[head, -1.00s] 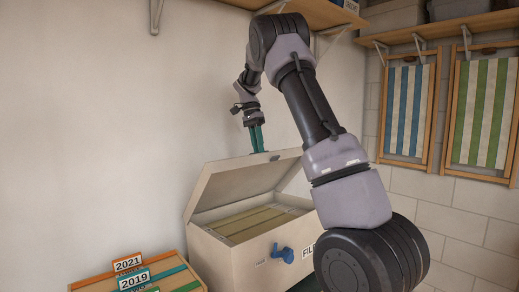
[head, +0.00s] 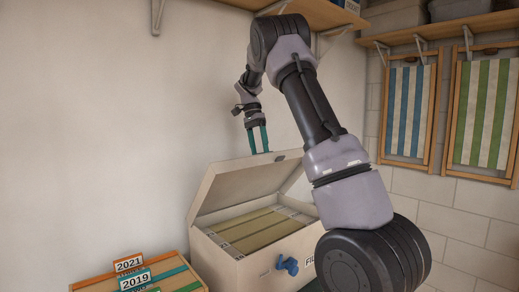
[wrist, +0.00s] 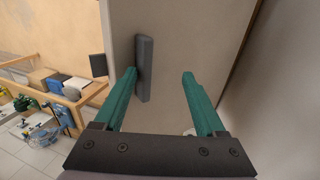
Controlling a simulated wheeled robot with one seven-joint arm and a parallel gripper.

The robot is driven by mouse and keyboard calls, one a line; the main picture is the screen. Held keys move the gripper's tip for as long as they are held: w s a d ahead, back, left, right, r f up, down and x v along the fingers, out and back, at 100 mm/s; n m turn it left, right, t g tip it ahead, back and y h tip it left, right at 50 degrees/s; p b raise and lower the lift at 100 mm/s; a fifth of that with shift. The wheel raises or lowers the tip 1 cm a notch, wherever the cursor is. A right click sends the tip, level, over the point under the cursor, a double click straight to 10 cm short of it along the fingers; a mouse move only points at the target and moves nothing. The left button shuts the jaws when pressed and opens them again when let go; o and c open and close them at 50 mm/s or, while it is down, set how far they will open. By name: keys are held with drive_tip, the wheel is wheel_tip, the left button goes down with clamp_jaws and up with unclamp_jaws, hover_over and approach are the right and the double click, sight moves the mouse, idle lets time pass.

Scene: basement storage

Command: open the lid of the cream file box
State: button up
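The cream file box (head: 240,268) stands in front of me with its lid (head: 238,180) raised and tilted up at the back. Files show inside through the opening. A dark tab (head: 280,157) sits at the lid's upper edge; in the wrist view the dark grey tab (wrist: 146,68) stands out from the pale lid panel (wrist: 180,40). My gripper (head: 259,152) is above the lid's upper edge, open and empty. In the wrist view my gripper (wrist: 160,72) has its teal fingers apart, the left fingertip close beside the tab; I cannot tell whether they touch.
A blue latch (head: 287,265) is on the box front. A wooden tray with year dividers (head: 185,270) stands to the left. A wall shelf (head: 325,14) hangs above my arm. Folded striped chairs (head: 408,110) hang at right. A wooden crate (wrist: 82,100) shows in the wrist view.

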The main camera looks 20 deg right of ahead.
drive_tip(key=shift+a, duration=0.1)
idle(0.3)
drive_tip(key=w+a+r, duration=0.3)
drive_tip(key=w+r, duration=0.5)
drive_tip(key=w, duration=0.1)
drive_tip(key=shift+a, duration=0.15)
idle(1.0)
